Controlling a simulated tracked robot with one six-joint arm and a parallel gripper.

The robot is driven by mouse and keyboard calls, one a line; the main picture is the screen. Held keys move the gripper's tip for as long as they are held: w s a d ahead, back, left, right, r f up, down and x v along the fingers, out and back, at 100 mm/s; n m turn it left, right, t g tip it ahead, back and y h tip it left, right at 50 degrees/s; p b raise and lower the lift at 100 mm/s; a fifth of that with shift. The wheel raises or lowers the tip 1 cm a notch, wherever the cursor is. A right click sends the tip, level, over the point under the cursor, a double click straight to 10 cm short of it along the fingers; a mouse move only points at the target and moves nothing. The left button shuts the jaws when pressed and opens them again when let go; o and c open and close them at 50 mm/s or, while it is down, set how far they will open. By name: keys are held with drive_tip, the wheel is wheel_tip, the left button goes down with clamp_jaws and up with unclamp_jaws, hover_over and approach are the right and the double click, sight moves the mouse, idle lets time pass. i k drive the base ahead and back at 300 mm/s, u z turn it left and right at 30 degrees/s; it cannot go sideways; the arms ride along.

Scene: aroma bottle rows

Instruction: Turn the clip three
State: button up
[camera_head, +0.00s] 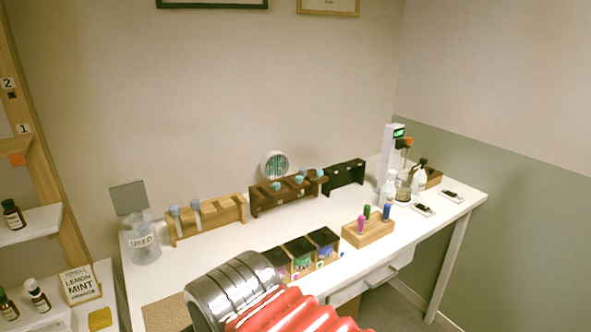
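A wooden upright (33,170) at the left edge carries number tags, a "2" tag (7,83) above a "1" tag (24,129). A small orange piece (16,159) sits below the "1" tag, and a small dark piece (12,96) sits below the "2" tag. I cannot tell whether either is a clip. No "3" tag can be made out. My arm shows as a silver and red part at the bottom centre. My gripper is not in view.
A white table (190,268) holds a light wooden rack (207,219), dark racks, a jar labelled "USED" (143,243), small boxes (303,254), a pen block (368,230) and white bottles (389,188). Brown bottles (13,215) stand on left shelves. Bare tabletop lies between the racks and boxes.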

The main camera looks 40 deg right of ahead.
sight(319, 172)
drive_tip(key=u, duration=0.5)
drive_tip(key=k, duration=1.25)
drive_tip(key=z, duration=1.45)
drive_tip(key=i, duration=1.05)
